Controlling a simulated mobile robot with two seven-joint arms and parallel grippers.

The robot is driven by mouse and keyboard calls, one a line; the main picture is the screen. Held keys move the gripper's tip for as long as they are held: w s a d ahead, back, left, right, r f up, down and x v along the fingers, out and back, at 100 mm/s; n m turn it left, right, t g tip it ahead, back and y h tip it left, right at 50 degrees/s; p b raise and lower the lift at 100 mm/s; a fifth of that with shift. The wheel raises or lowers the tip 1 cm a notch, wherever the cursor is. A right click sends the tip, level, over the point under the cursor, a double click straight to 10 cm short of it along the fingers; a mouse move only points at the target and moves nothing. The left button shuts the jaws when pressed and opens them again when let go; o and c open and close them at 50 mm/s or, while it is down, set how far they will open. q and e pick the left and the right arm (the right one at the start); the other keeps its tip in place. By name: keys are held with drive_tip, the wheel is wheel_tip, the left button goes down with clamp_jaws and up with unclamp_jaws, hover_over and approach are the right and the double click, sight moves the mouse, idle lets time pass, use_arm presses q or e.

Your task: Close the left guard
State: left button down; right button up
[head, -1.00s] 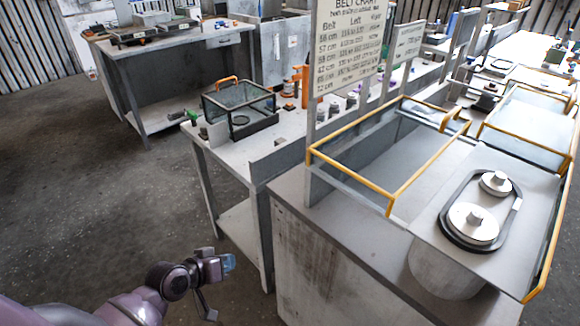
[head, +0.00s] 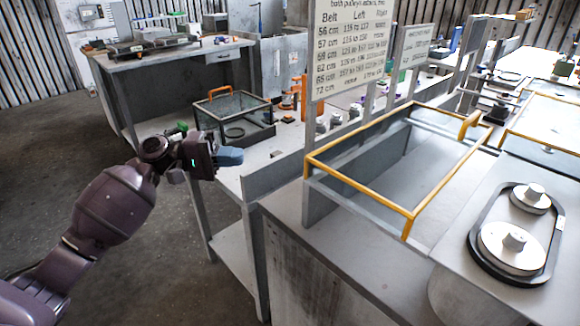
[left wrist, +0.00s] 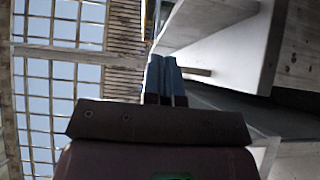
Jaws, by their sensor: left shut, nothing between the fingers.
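The left guard (head: 357,188) is a clear panel box with a yellow frame. It stands on the grey bench to the left of the belt and its two pulleys (head: 512,247), and does not cover them. A yellow handle (head: 469,126) shows at its far right corner. My left gripper (head: 230,157) has blue fingertips pressed together with nothing between them. It is in the air to the left of the guard, apart from it. In the left wrist view the blue fingertips (left wrist: 163,75) also lie side by side. My right gripper is not in view.
A belt chart sign (head: 351,45) on posts rises behind the guard's left end. A second yellow-framed guard (head: 545,125) is at the right. A side table holds a glass case (head: 235,117) beyond my left gripper. Open floor lies at the left.

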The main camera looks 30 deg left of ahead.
use_arm(q)
drive_tip(key=s+d+x, duration=0.1)
drive_tip(key=s+x, duration=0.1)
drive_tip(key=x, duration=1)
drive_tip(key=shift+d+r+p, duration=0.25)
drive_tip(key=shift+d+p, duration=0.05)
drive_tip(key=shift+d, duration=0.15)
drive_tip(key=shift+s, duration=0.15)
